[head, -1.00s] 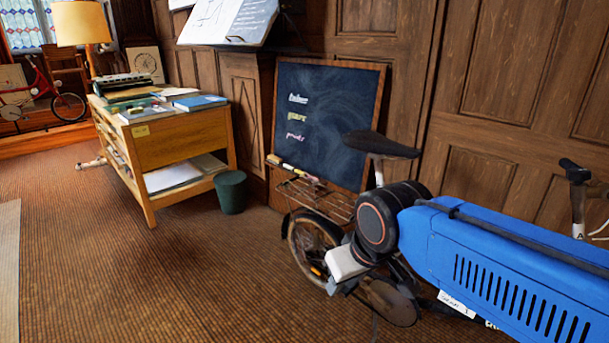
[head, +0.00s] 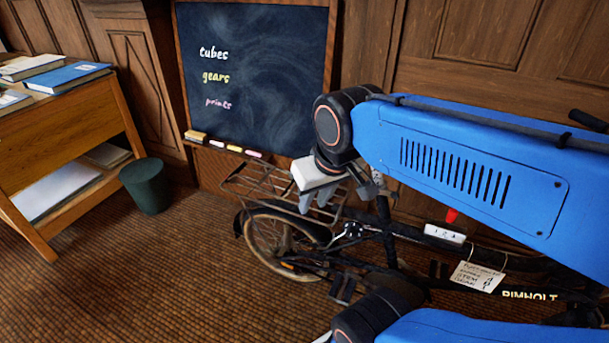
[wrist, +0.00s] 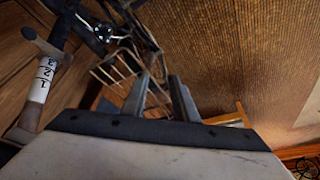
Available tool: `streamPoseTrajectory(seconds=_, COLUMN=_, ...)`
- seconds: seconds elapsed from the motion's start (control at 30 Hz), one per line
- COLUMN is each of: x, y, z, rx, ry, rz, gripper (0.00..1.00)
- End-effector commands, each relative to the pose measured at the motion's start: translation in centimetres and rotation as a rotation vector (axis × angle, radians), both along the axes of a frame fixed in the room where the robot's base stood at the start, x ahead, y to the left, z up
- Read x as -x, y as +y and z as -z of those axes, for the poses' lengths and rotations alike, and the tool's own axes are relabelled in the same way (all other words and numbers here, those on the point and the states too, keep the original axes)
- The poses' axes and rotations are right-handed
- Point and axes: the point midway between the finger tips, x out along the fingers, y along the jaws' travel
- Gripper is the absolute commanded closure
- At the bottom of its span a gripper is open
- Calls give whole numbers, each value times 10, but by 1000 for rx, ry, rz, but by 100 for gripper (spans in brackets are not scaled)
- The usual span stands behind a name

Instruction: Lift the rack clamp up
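The black bicycle's rear rack (head: 262,181) is a set of thin metal bars above the rear wheel. It shows again in the wrist view (wrist: 112,75), left of and beyond the fingers. I cannot clearly pick out the rack clamp from the other bars. In the head view, my gripper (head: 316,204) points down just right of the rack, near the seat post. It looks apart from the rack, though its distance is hard to judge. In the wrist view, my gripper (wrist: 159,78) has two separate fingers with an empty gap between them.
A chalkboard (head: 250,85) leans behind the rack. A green bin (head: 146,187) and wooden desk (head: 60,150) stand left. Carpet in front of the bin is clear.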

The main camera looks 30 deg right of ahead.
Motion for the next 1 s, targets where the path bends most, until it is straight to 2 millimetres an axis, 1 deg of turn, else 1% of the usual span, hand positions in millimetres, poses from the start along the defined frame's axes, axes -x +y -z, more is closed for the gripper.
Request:
streamPoseTrajectory(seconds=0.03, x=-9, y=-1, z=-5, rx=-7, ry=20, rz=27, gripper=74)
streamPoseTrajectory(seconds=0.2, x=-40, y=-7, z=-20, rx=-25, ry=83, rz=135, gripper=74)
streamPoseTrajectory(seconds=0.37, x=-69, y=-12, z=-32, rx=-40, ry=142, rz=240, gripper=74)
streamPoseTrajectory(seconds=0.5, x=-97, y=-18, z=-39, rx=-47, ry=189, rz=334, gripper=74)
streamPoseTrajectory(seconds=0.73, x=-144, y=-28, z=-46, rx=-51, ry=265, rz=491, gripper=74)
streamPoseTrajectory(seconds=1.0, x=-200, y=-41, z=-45, rx=-39, ry=347, rz=677, gripper=74)
